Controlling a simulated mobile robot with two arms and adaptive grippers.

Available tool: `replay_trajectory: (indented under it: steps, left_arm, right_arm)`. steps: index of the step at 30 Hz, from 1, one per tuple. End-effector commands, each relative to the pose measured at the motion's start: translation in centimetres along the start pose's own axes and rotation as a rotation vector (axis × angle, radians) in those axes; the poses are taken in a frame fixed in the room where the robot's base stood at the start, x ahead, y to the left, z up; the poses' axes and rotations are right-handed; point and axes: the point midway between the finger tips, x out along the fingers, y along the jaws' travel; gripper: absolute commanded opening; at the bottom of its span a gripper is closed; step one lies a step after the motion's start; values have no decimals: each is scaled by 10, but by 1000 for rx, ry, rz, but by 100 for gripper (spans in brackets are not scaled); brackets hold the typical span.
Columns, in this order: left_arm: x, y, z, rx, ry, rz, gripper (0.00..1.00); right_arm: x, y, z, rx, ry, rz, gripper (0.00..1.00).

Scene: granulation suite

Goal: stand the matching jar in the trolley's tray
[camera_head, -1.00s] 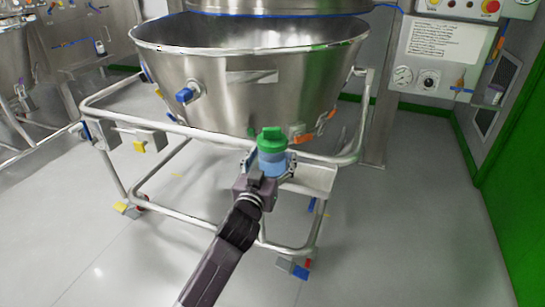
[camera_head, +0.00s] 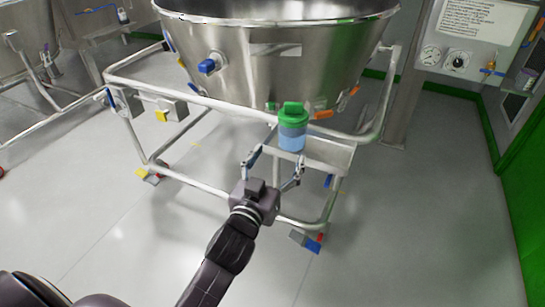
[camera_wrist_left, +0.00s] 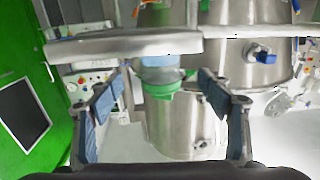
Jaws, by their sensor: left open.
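A jar (camera_head: 292,128) with a green lid and a blue, see-through lower body stands upright in the tray (camera_head: 333,150) on the front of the trolley (camera_head: 240,113). It shows in the left wrist view too (camera_wrist_left: 163,83), upside down there. My left gripper (camera_head: 274,162) is open and empty, just in front of and below the jar, with clear space between its fingers and the jar. In the left wrist view its two fingers (camera_wrist_left: 160,98) are spread to either side of the jar's image. The jar's base is partly hidden by the tray's edge. My right gripper is not in view.
A large steel bowl (camera_head: 270,65) sits on the trolley's frame behind the jar. The floor in front (camera_head: 400,240) is clear.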

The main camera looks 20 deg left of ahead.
Motion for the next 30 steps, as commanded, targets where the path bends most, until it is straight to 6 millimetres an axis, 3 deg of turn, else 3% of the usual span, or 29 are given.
replay_trajectory:
  steps: [5,8,10,14,15,19,24,27,30]
  left_arm:
    - [-4,-1,4,1,-14,-4,71]
    - [-14,-8,27,5,-98,-22,71]
    - [-29,-15,57,15,-212,-41,71]
    - [-84,-24,130,45,-513,-50,71]
    - [-106,-24,152,58,-611,-41,71]
    - [-183,-21,204,102,-906,20,71]
    - [-262,-13,234,144,-1165,117,71]
    - [-284,-11,239,158,-1234,151,71]
    - [-292,-10,241,163,-1258,163,71]
  right_arm:
    - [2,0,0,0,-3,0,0]
    - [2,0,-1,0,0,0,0]
    - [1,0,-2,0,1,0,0]
    - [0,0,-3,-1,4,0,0]
    - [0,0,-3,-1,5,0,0]
    - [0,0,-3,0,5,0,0]
    - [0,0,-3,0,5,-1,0]
    - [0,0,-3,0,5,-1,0]
    - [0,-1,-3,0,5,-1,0]
